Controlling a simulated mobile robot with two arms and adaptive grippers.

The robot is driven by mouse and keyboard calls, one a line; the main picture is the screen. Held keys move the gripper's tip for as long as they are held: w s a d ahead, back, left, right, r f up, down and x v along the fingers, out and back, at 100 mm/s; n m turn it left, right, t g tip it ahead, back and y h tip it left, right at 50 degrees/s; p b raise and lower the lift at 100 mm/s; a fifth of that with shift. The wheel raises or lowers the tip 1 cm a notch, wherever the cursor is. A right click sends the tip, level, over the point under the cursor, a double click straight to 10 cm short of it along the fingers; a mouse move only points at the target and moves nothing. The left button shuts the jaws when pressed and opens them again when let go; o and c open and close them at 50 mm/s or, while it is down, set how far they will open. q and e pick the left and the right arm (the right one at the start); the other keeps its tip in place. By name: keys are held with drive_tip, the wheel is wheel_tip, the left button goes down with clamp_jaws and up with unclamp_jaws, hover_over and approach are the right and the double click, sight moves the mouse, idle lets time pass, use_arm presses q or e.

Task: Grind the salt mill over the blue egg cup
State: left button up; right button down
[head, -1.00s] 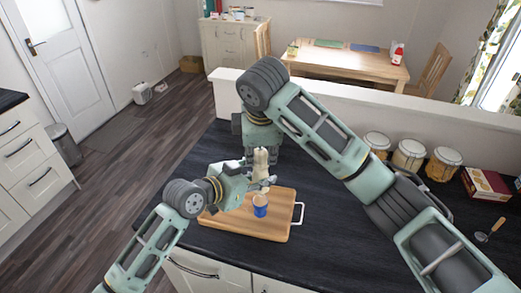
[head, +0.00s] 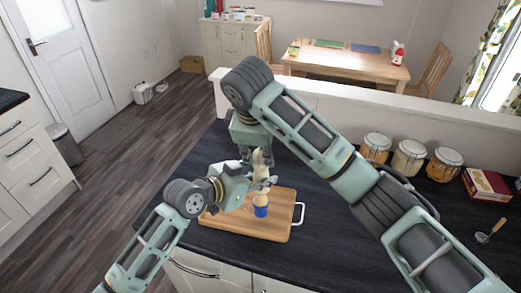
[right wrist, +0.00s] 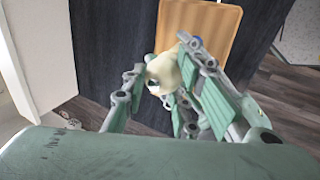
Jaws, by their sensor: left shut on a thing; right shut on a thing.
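The cream salt mill (head: 261,160) is upright above the blue egg cup (head: 260,211), which stands on the wooden board. A pale brown shape shows just above the cup's rim; I cannot tell whether it is an egg or the mill's lower end. My left gripper (head: 262,182) is shut around the mill's lower part. My right gripper (head: 256,155) is shut on its upper part from behind.
The wooden board (head: 228,222) with a white handle (head: 300,213) lies on the dark counter (head: 330,225). Several drum-like jars (head: 409,156) and a red box (head: 486,184) stand at the right. A low white wall edges the counter's back.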

drive_tip(key=shift+r, duration=0.15)
drive_tip(key=c, duration=1.5)
unclamp_jaws()
drive_tip(key=v, duration=1.1)
drive_tip(key=shift+s+a+r, duration=0.1)
drive_tip(key=shift+s+r, duration=0.05)
drive_tip(key=shift+r, duration=0.2)
drive_tip(key=shift+r, duration=3.5)
